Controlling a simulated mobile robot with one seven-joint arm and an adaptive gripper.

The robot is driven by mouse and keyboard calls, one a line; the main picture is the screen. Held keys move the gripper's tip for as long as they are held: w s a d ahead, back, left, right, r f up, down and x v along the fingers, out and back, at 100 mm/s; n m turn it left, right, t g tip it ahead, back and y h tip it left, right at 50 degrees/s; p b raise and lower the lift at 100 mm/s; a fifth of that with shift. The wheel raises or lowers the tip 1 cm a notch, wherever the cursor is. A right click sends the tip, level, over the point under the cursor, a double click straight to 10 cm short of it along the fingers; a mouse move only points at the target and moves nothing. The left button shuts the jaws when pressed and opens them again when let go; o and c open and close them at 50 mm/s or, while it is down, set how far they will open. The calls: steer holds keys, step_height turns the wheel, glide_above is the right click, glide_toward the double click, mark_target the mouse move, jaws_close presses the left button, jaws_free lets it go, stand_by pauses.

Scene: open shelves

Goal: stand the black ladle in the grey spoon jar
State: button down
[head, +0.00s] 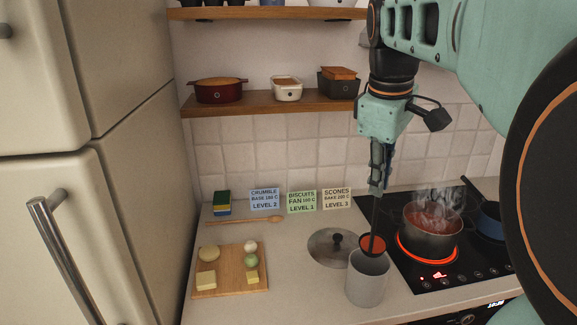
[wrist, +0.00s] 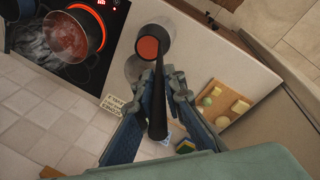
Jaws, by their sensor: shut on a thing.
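My gripper (head: 376,184) is shut on the handle of the black ladle (head: 374,212) and points down above the counter. The ladle hangs upright, bowl down; the inside of its bowl looks orange-red. The bowl is at the mouth of the grey spoon jar (head: 367,287), overlapping the jar's back rim in the head view. I cannot tell whether it is just above the rim or slightly inside. In the wrist view the ladle's handle (wrist: 158,105) runs between the fingers (wrist: 165,90), and the bowl lies over the jar (wrist: 163,24). The jar stands upright.
A pot lid (head: 328,250) lies left of the jar. A chopping board (head: 231,287) with food lies left. A shelf (head: 270,104) is above the counter.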

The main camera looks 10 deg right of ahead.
step_height(320, 180, down, 12)
steer(key=b, duration=0.8)
steer(key=c, duration=1.9)
jaws_free()
steer(key=shift+c, duration=0.2)
step_height(320, 180, up, 10)
steer(key=shift+f, duration=0.1)
